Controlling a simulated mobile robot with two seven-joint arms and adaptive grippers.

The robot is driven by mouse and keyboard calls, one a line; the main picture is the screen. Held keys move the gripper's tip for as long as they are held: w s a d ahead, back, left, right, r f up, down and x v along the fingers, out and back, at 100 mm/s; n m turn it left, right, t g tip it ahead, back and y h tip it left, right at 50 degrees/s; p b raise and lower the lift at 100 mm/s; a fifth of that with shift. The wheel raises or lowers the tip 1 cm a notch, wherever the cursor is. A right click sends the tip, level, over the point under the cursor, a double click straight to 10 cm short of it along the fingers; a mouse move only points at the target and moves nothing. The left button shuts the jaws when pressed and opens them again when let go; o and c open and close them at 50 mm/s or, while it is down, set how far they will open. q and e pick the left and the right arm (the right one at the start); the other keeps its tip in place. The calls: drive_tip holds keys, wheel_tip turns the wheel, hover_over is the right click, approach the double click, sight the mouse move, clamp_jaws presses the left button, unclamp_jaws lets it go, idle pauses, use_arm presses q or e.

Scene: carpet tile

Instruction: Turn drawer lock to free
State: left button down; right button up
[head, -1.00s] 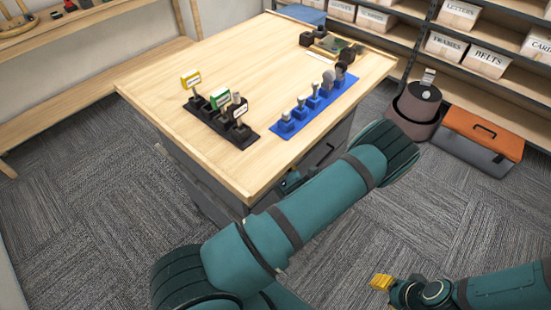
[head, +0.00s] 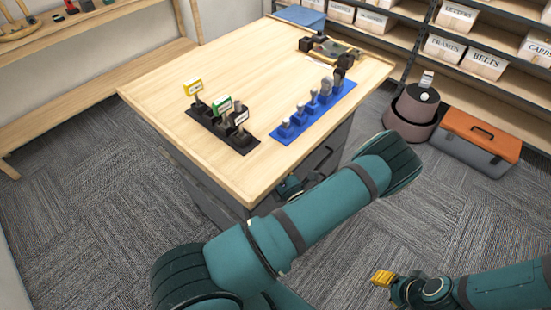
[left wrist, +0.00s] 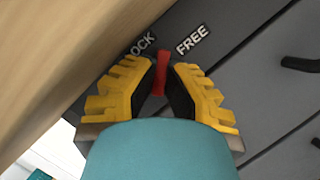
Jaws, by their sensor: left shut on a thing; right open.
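The red drawer lock knob (left wrist: 160,75) shows in the left wrist view on the grey drawer front. It sits between the LOCK label (left wrist: 143,44), partly covered, and the FREE label (left wrist: 193,40). My left gripper (left wrist: 162,72) has its yellow and black fingers closed on the knob from both sides. In the head view my left gripper (head: 290,188) is mostly hidden behind my own arm at the cabinet front. The knob is hidden there. My right gripper (head: 384,278) is open and empty over the carpet at the lower right.
The wooden-topped cabinet (head: 200,80) carries a black stand (head: 238,142) with tagged pieces and a blue rack (head: 318,112). A drawer handle (left wrist: 300,64) is beside the lock. A grey and orange toolbox (head: 478,140) stands right. Carpet between is clear.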

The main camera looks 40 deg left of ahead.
use_arm(q)
drive_tip(key=shift+a+r+m+h+p, duration=0.1)
drive_tip(key=shift+m+h+p, duration=0.25)
drive_tip(key=shift+m, duration=0.55)
drive_tip(key=c, duration=1)
unclamp_jaws()
